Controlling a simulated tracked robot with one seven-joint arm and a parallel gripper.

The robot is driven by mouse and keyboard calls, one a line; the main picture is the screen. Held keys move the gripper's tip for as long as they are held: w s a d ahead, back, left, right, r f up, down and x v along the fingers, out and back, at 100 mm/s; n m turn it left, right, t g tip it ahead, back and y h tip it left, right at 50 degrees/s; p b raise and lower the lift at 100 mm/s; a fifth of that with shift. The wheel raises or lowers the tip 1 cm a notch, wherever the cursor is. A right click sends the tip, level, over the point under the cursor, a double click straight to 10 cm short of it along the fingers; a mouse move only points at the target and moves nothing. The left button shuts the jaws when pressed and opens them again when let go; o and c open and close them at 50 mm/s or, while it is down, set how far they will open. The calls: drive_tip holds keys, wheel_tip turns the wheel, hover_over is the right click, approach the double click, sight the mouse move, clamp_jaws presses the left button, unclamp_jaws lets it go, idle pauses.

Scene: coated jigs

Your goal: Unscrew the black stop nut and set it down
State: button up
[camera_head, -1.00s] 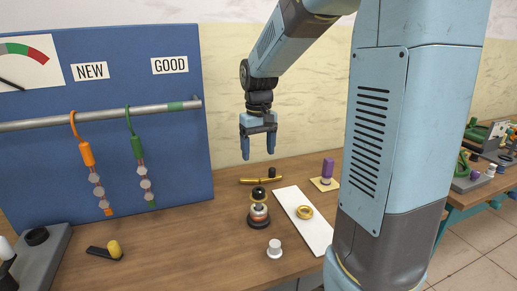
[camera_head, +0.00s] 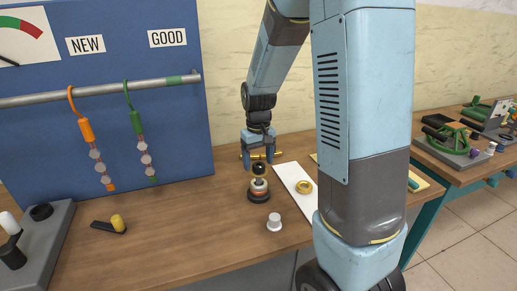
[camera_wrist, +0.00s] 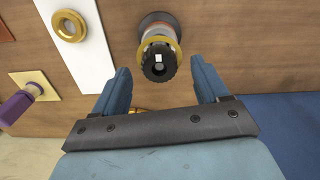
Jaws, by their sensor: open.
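The black stop nut (camera_wrist: 158,62) sits on top of an upright spindle stack with a gold ring under it. In the head view the nut (camera_head: 259,168) tops the stack, which has a dark round base (camera_head: 259,196). My gripper (camera_head: 258,158) is open and pointing down, just behind and above the nut. In the wrist view the two blue fingers (camera_wrist: 160,80) stand to the left and right of the nut, apart from it, and nothing is held between them.
A white strip (camera_head: 290,178) carries a gold ring (camera_head: 304,187) right of the stack. A white knob (camera_head: 274,222) stands in front. A black-and-yellow tool (camera_head: 112,225) lies left. A blue board (camera_head: 150,75) with hanging tools rises behind. Bare tabletop (camera_head: 190,240) lies at front left.

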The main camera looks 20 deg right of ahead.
drive_tip(key=shift+f, duration=0.7)
drive_tip(key=c, duration=1.2)
drive_tip(key=shift+o, duration=0.2)
drive_tip(key=shift+n, duration=0.8)
drive_tip(key=shift+n, duration=0.9)
drive_tip(key=shift+n, duration=0.8)
